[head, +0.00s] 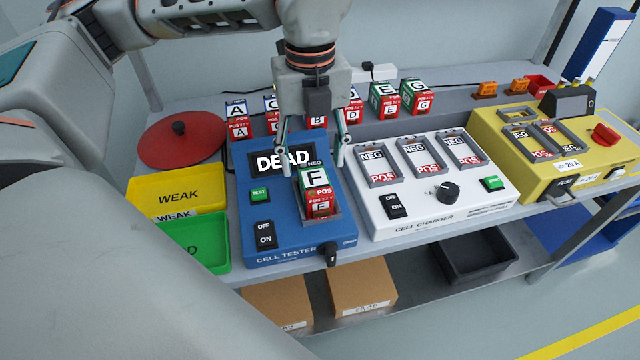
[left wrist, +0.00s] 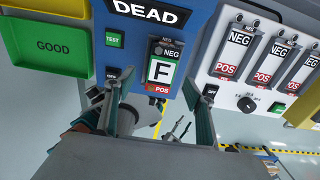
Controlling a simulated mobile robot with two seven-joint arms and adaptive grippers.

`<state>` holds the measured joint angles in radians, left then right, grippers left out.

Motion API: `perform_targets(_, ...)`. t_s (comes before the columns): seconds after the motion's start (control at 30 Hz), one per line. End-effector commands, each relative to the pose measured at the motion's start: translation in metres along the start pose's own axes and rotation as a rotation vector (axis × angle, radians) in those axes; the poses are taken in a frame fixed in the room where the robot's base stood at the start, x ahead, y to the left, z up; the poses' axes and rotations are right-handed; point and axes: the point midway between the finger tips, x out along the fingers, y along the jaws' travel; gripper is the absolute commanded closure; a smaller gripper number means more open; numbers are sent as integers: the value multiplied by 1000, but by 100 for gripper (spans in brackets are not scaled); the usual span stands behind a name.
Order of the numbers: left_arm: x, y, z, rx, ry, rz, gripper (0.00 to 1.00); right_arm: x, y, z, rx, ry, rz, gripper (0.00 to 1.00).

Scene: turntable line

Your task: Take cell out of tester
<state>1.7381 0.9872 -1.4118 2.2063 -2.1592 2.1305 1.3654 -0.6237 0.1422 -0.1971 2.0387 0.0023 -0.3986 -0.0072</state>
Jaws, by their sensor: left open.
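The blue cell tester (head: 265,220) stands on the bench, and its display reads DEAD. Cell F (head: 315,180), with a green and a red end, sits in the tester's slot. It also shows in the left wrist view (left wrist: 162,70), with its POS end toward the near side. My left gripper (head: 312,156) is open and points down above the tester, its fingers apart at the far end of cell F. In the left wrist view its fingers (left wrist: 157,84) show on either side of the cell's column, with nothing between them.
A yellow WEAK tray (head: 190,193) and green GOOD tray (head: 215,228) lie left. Several lettered cells (head: 384,100) stand behind. A yellow device (head: 490,125) is far right.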

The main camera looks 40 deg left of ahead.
Motion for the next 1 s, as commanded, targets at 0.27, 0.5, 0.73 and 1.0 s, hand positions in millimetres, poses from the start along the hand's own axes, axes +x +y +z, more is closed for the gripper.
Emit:
perform_targets(0.27,36,-2,-1,4,5,4,46,2,-1,11,-5,-15,0,61)
perform_targets(0.5,61,-3,0,3,4,2,46,3,0,14,-10,-19,3,61)
perform_targets(0.73,62,-3,0,4,3,-1,46,4,3,7,-11,-7,6,61)
perform_targets(1.0,62,-3,0,4,3,0,100,4,3,6,-9,-4,6,61)
